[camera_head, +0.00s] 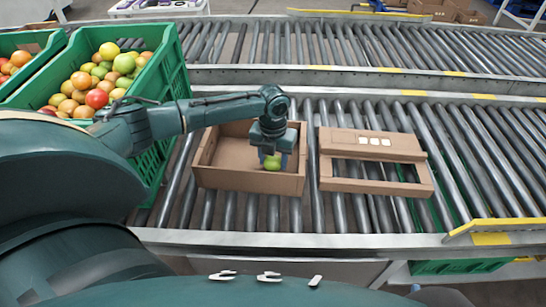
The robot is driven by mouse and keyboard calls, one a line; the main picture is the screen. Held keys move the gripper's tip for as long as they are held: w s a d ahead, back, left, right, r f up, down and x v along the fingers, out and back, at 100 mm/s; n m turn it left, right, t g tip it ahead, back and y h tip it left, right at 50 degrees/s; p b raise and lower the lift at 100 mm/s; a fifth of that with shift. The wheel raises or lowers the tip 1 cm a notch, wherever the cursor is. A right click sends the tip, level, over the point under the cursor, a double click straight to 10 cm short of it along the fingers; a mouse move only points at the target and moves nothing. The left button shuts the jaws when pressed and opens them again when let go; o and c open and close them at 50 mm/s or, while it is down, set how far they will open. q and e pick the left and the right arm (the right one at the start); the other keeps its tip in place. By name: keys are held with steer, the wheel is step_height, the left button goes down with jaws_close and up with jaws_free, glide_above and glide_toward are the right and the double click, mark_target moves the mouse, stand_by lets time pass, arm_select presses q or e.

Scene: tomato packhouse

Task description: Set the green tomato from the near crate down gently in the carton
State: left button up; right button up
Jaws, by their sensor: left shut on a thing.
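The green tomato (272,162) is in the jaws of my left gripper (272,157), which points down into the open cardboard carton (248,181). The tomato is inside the carton's outline, near its front right side. I cannot tell whether it touches the carton's floor. The near green crate (150,172) stands to the left and holds many green, orange and red tomatoes. My left arm reaches across in front of part of this crate. My right gripper is not in view.
The carton stands on a roller conveyor (458,165). Right of it lies another cardboard carton (376,184) with an open window-like top. A second green crate (40,62) with tomatoes stands at the far left. A second roller conveyor (350,45) runs behind a metal rail.

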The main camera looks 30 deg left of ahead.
arm_select(q)
steer(key=shift+f, duration=0.3)
steer(key=o, duration=0.8)
steer(key=c, duration=0.3)
